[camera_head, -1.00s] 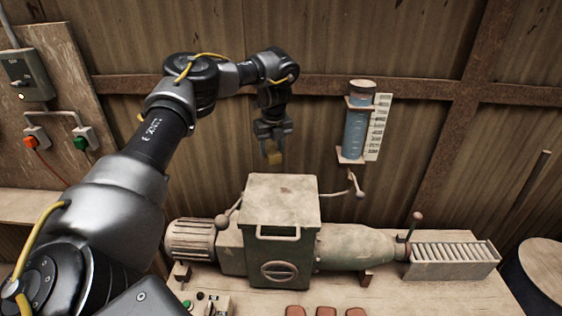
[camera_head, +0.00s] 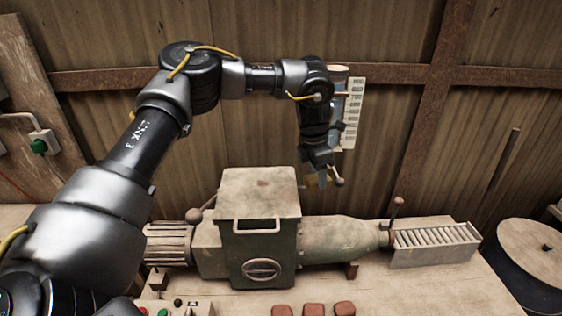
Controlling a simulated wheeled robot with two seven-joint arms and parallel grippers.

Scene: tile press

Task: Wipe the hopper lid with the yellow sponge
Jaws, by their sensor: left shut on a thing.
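The hopper lid (camera_head: 260,190) is the flat, pale, stained top of the green box-shaped hopper (camera_head: 262,258), with a handle bar at its front. My left gripper (camera_head: 317,181) points down behind and to the right of the lid, apart from it in the picture. It is shut on the yellow sponge (camera_head: 312,181), of which only a small part shows; the fingers hide the rest. My right gripper is not in view.
A water gauge with a scale (camera_head: 354,113) hangs on the wall, partly behind my left wrist. A roller tray (camera_head: 435,243) is at the right. Several reddish tiles (camera_head: 314,310) lie in front.

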